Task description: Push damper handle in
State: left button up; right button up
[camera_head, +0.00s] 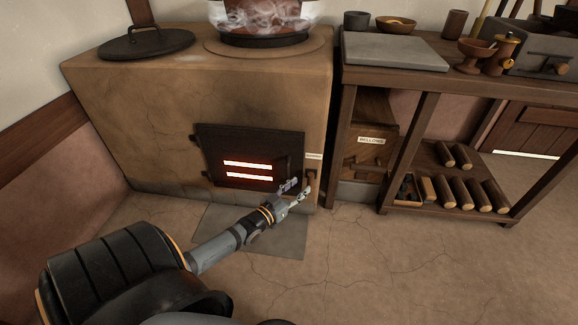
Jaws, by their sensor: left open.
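The damper handle (310,178) is a small dark piece on the front of the clay stove (265,105), near its right edge, below a small pale label (313,156). My left arm reaches in from the lower left. My left gripper (301,187) is open, with its fingertips right by the handle. The fingers partly cover the handle, and I cannot tell whether they touch it. How far the handle stands out is too small to tell. My right gripper is not in view.
The stove's dark fire door (250,145) has two glowing slots, just left of the handle. A steaming pot (264,28) and a round black lid (147,43) sit on top. A bellows box (369,155) and wooden table (440,82) stand to the right. Floor in front is clear.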

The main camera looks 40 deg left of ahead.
pick_arm(q)
jog(key=s, duration=0.5)
jog(key=shift+a, duration=0.1)
